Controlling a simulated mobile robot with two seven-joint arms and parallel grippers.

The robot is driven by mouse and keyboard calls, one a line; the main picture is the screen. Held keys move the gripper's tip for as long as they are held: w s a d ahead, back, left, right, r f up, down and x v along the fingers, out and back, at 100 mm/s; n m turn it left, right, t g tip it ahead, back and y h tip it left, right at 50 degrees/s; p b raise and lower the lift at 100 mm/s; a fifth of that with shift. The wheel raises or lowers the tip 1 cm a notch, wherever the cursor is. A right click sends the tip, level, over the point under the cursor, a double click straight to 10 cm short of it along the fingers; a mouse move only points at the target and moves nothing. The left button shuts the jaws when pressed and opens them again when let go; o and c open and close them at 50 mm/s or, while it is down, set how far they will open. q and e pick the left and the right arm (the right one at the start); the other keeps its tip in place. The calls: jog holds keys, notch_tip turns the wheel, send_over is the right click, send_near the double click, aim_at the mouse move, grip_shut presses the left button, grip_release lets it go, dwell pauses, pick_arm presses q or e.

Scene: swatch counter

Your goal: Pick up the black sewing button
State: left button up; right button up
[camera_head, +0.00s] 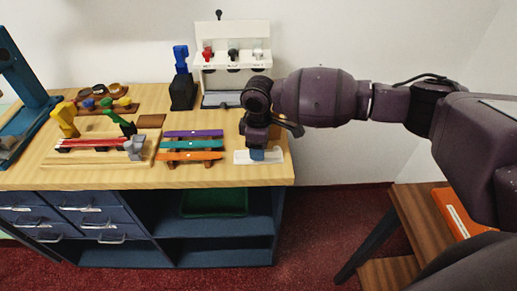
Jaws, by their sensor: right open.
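I cannot make out a black sewing button for sure. My right gripper (257,151) is open and points down over a small white tray (241,158) at the counter's right front corner. A small blue patch shows at its fingertips, and I cannot tell whether it is part of the gripper or a thing on the tray. The gripper hides the middle of the tray. My left gripper is not in view.
Purple, teal and orange strips (193,145) lie left of the tray. A white dispenser (232,60) with red, black and white knobs stands behind. A black block (183,92), a wooden board (70,160) with tools and a blue stand (22,75) are further left.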

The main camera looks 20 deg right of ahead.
jog(key=c, duration=0.9)
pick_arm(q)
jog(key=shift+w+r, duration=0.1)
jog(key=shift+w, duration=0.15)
pick_arm(e)
grip_shut()
pick_arm(q)
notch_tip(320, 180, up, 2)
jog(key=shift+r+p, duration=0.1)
jog(key=shift+p, duration=1)
pick_arm(e)
notch_tip(320, 180, up, 20)
jog(key=shift+r, duration=0.25)
